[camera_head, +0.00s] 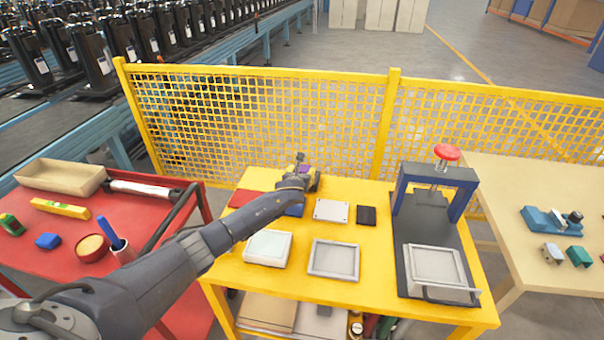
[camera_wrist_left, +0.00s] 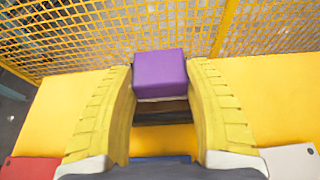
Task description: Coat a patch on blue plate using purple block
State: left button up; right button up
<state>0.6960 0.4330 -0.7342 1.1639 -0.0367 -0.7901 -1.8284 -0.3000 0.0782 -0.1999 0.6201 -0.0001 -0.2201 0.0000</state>
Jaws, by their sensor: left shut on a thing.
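The purple block (camera_wrist_left: 160,72) is held between the yellow ridged fingers of my left gripper (camera_wrist_left: 162,85) in the left wrist view, with a pale underside below it. In the head view only a small bit of the purple block (camera_head: 304,168) shows beside the left gripper (camera_head: 302,178), above the back of the yellow table. The blue plate (camera_head: 294,211) lies on the table below my left forearm, which hides most of it. A blue strip, likely the blue plate (camera_wrist_left: 160,158), shows low between the fingers. My right gripper is not in view.
A red plate (camera_head: 243,198), a white plate (camera_head: 331,210) and a black block (camera_head: 366,215) lie near the blue plate. Two shallow trays (camera_head: 334,275) sit in front. A press (camera_head: 436,200) stands at right. A yellow mesh fence (camera_head: 270,125) runs behind the table (camera_head: 300,293).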

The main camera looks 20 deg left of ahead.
aim_at(302, 171)
pick_arm(q)
jog(key=shift+f, duration=0.5)
dwell(1.3)
jog(key=shift+r, duration=3.5)
